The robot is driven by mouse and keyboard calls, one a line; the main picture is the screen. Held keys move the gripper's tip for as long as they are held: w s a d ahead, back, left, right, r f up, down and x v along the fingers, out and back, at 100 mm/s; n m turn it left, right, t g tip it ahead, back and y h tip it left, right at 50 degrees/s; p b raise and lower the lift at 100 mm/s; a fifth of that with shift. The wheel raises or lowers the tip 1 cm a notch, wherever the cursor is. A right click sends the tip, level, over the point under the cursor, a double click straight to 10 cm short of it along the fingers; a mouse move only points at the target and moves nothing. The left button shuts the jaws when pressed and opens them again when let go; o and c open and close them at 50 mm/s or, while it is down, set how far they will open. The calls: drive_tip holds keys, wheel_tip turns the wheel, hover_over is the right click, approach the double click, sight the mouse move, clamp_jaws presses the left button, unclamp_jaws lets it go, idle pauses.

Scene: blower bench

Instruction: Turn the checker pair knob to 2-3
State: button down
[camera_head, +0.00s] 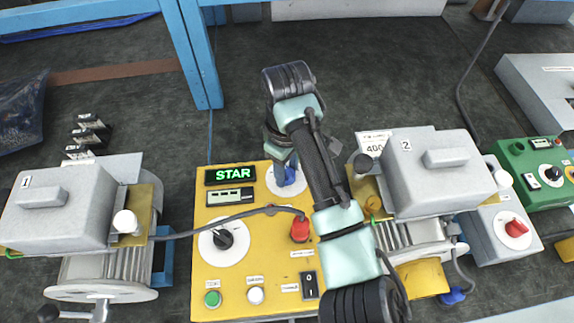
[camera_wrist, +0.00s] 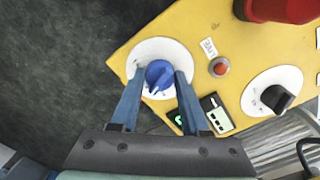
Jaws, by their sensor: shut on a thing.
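A blue knob (camera_wrist: 158,74) with a white pointer mark sits on a round white dial (camera_wrist: 147,50) at the corner of a yellow panel (camera_wrist: 203,30). My gripper (camera_wrist: 159,86) has one finger on each side of the blue knob and is shut on it. The pointer mark faces down and slightly left in the wrist view; the dial's lettering is too small to read. In the head view the dial is at the panel's upper right, and my arm hides part of it. The panel's display (camera_head: 230,174) reads STAR in green.
The panel also carries a black knob (camera_head: 223,238), a red button (camera_head: 300,230), a green button (camera_head: 212,298) and a black switch (camera_head: 310,284). Blowers 1 (camera_head: 60,208) and 2 (camera_head: 432,172) flank it. A blue frame post (camera_head: 199,60) stands behind. A grey cable crosses the panel.

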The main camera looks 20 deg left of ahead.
sight(287, 170)
drive_tip(key=m+p, duration=0.1)
drive_tip(key=p, duration=0.1)
drive_tip(key=m+p, duration=0.2)
drive_tip(key=shift+s+a+r, duration=0.1)
drive_tip(key=shift+r, duration=0.15)
drive_tip(key=m+p, duration=0.4)
drive_tip(key=shift+f, duration=0.2)
drive_tip(key=shift+m, duration=0.3)
drive_tip(key=shift+c, duration=1.9)
unclamp_jaws()
wheel_tip(287, 170, up, 13)
drive_tip(key=p, duration=0.2)
drive_tip(key=shift+p, duration=0.4)
